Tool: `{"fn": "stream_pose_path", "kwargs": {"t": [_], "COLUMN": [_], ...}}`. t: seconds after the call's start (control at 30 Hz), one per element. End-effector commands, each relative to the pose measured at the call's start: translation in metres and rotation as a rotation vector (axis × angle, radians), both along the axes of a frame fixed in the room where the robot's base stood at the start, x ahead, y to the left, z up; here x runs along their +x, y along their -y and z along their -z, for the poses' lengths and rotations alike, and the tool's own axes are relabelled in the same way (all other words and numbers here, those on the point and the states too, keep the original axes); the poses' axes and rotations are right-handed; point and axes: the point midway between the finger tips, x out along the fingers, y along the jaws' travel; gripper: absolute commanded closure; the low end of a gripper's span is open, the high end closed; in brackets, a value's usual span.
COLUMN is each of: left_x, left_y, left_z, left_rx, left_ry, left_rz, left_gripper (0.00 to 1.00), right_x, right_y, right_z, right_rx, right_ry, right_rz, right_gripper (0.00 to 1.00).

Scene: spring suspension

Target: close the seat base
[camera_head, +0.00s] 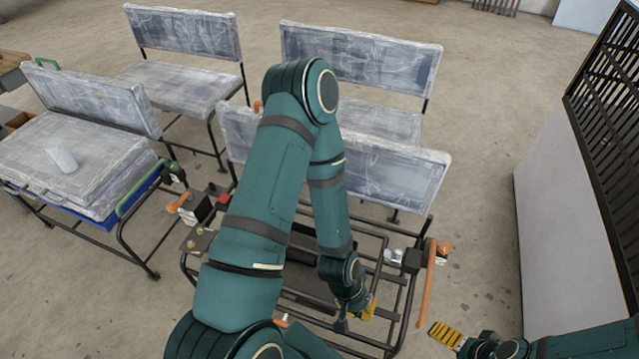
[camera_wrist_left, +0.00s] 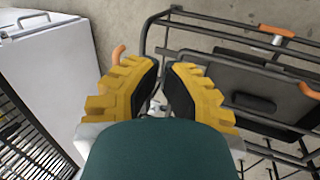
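A bench frame of black tubes (camera_head: 401,310) stands in front of me, with a worn white backrest (camera_head: 400,172) behind it. A dark panel (camera_wrist_left: 245,88) lies inside the frame, and my arm covers much of this area in the head view. I cannot tell which part is the seat base. An upright orange handle (camera_head: 427,285) is at the frame's right side. My left gripper (camera_head: 358,312) is low over the frame's right part. In the wrist view its yellow fingers (camera_wrist_left: 161,88) are apart, with nothing clearly held. My right gripper (camera_head: 447,335) is right of the frame, its opening unclear.
Another bench with a white cushion (camera_head: 85,150) and a grey cup-like object (camera_head: 61,155) stands at the left. More benches (camera_head: 185,85) stand behind. A white cabinet with black bars (camera_head: 555,205) is at the right.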

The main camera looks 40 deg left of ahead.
Motion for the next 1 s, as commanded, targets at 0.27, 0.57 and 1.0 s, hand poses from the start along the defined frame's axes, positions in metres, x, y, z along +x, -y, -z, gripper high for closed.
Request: {"fn": "stream_pose_path", "kwargs": {"t": [0.27, 0.57, 1.0], "left_x": [-0.028, 0.058, 0.213], "left_y": [-0.008, -0.077, -0.260], "left_z": [-0.023, 0.005, -0.079], "left_rx": [-0.014, 0.083, 0.261], "left_ry": [-0.089, -0.095, -0.143], "left_rz": [-0.049, -0.041, -0.046], "left_gripper": [1.00, 1.00, 1.00], "right_x": [-0.001, -0.001, -0.001], "right_y": [0.001, 0.001, 0.001], "right_z": [-0.043, -0.034, -0.034], "right_rx": [-0.001, -0.001, -0.002], "right_ry": [-0.005, -0.004, -0.004], "right_rz": [0.009, 0.008, 0.007], "right_gripper": [0.00, 0.00, 0.00]}}
